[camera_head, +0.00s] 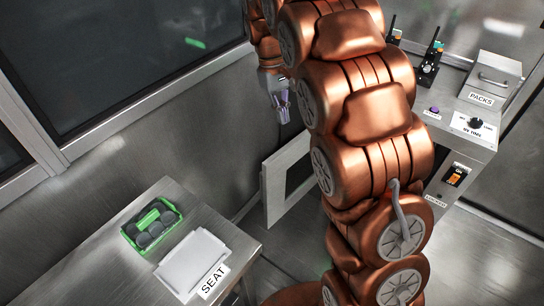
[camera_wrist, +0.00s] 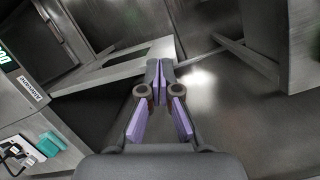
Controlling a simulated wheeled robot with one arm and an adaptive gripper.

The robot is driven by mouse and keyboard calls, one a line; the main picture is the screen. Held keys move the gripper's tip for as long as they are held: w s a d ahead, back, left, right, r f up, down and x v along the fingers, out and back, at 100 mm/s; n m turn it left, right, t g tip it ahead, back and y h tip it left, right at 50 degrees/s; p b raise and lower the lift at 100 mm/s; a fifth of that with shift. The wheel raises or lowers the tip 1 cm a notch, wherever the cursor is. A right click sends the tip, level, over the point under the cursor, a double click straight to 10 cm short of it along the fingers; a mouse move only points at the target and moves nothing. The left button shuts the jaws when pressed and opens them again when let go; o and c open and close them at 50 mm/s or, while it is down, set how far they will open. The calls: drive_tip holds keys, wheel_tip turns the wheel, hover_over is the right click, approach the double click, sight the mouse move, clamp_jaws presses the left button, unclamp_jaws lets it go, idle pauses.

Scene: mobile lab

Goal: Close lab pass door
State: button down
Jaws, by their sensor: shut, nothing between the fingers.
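The pass door (camera_head: 271,192) is a light grey frame with an opening in its middle. It stands open, jutting out beside the metal cabinet wall, and my copper arm hides its right part. In the wrist view, what looks like the same door frame (camera_wrist: 105,76) runs from the left to behind my fingertips. My gripper (camera_head: 284,118), with purple finger pads, is above and behind the door in the head view. In the wrist view my gripper (camera_wrist: 160,68) is shut and empty, its tips overlapping the frame's edge; I cannot tell whether they touch.
A metal bench (camera_head: 110,235) at lower left holds a green tray (camera_head: 127,237) and a white SEAT block (camera_head: 193,262). A console (camera_head: 460,150) with switches, radios and a PACKS box (camera_head: 493,80) stands at right. Open floor (camera_head: 490,260) lies at lower right.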

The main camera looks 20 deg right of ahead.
drive_tip(key=w+a+f+n+b, duration=0.2)
drive_tip(key=w+f+n+b, duration=0.15)
drive_tip(key=w+f, duration=1.3)
drive_tip(key=s+d+f+b, duration=0.2)
drive_tip(key=s+f, duration=0.3)
drive_tip(key=f, duration=0.4)
drive_tip(key=shift+s+d, duration=0.25)
drive_tip(key=shift+d, duration=0.15)
drive_tip(key=shift+f+m, duration=0.1)
drive_tip(key=shift+m, duration=0.15)
